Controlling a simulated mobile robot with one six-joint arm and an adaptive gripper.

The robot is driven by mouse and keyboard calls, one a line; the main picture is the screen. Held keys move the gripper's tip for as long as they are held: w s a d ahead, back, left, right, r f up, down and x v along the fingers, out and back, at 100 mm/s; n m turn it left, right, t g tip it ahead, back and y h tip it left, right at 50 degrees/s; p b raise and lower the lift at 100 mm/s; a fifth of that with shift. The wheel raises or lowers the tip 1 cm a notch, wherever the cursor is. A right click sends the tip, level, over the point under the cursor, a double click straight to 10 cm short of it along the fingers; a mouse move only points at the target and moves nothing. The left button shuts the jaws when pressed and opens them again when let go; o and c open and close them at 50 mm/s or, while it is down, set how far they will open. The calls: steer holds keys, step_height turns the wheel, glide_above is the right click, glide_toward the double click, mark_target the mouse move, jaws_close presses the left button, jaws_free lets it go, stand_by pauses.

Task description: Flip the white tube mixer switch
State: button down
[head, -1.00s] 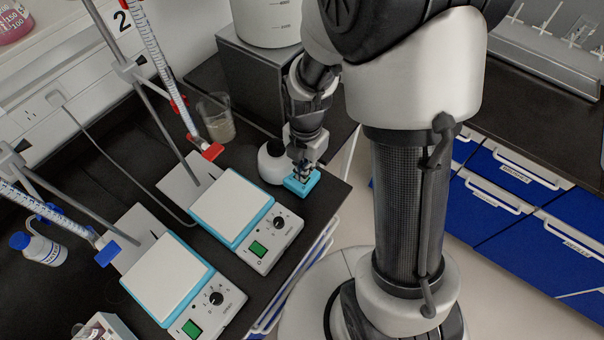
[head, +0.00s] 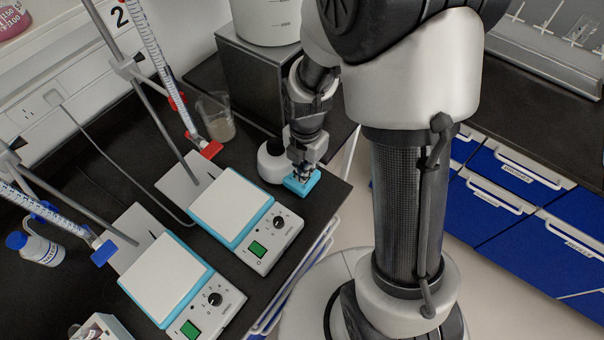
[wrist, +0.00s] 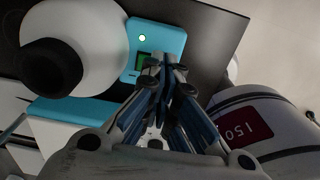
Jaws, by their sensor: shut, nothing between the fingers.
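The white tube mixer (head: 272,163) stands near the right corner of the black bench, with a round white body, a dark top and a light-blue front part (head: 302,183). In the wrist view its white body and black cup (wrist: 52,66) are at the upper left. Its blue panel carries a bright greenish-white dot (wrist: 142,38) and a dark green switch (wrist: 143,62). My gripper (head: 302,173) is shut and empty, right over the blue part. In the wrist view the fingertips (wrist: 168,72) overlap the switch's right side and partly hide it. I cannot tell whether they touch it.
Two blue-and-white hotplates (head: 232,205) (head: 166,280) with stands and burettes are to the left. A beaker (head: 216,117) stands behind the mixer, near a grey box (head: 262,85) with a white container on it. Open floor lies beyond the bench edge.

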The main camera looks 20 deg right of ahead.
steer(key=shift+f+b, duration=0.35)
steer(key=shift+f, duration=0.15)
step_height(320, 180, up, 7)
steer(key=p, duration=0.6)
stand_by(0.4)
stand_by(0.4)
steer(key=s+r+m+t, duration=0.2)
steer(key=s+r+m, duration=0.5)
steer(key=r+m, duration=0.4)
steer(key=s+r+m+t, duration=0.2)
steer(key=s+r+m, duration=0.6)
steer(key=r+m, duration=0.3)
steer(key=shift+m+t, duration=0.3)
steer(key=shift+m, duration=1.3)
